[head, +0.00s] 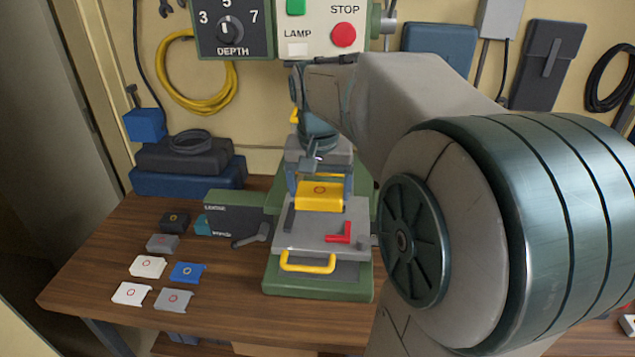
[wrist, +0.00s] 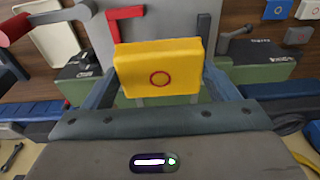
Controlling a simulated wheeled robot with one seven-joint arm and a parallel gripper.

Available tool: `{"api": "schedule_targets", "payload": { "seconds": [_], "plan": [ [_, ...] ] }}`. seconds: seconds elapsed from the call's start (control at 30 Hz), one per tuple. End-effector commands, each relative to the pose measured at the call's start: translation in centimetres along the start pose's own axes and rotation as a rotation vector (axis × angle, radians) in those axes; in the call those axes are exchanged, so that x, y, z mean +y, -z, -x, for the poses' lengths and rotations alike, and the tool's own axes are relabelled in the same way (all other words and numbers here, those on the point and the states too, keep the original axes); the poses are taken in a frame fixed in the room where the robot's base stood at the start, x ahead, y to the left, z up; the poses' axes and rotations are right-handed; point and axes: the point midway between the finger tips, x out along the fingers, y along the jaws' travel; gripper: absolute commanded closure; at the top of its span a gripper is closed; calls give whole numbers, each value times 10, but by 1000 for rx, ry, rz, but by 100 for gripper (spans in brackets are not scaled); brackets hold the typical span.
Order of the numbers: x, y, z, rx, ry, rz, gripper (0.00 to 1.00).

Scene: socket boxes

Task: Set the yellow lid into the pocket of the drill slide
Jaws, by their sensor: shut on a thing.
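The yellow lid (head: 319,197), a block with a dark red ring on its face, is held in my gripper (head: 320,183). In the wrist view the lid (wrist: 137,78) sits between both fingers of my gripper (wrist: 160,82). The drill slide (head: 299,239) is a grey plate with a yellow front handle (head: 307,263). The lid is over the back part of the slide. Whether it touches the plate, I cannot tell. A red L-shaped piece (head: 345,234) lies on the plate, in front and to the right of the lid. The pocket itself is not clearly visible.
Several other lids, white (head: 147,266), blue (head: 187,272), grey and black, lie on the table's left. A dark green lever box (head: 236,217) stands left of the slide. The drill's control panel (head: 300,30) hangs above. Bare wood (head: 95,260) is free at far left.

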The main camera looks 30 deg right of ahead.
Motion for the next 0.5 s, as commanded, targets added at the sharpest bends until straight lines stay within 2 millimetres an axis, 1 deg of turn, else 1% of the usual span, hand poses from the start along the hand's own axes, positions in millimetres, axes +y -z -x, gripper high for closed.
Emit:
{"api": "schedule_targets", "payload": {
  "seconds": [0.03, 0.5],
  "plan": [
    [0, -1, -8, -1, 0, 1, 42],
    [-1, -8, -48, 0, 0, 3, 42]
  ]
}}
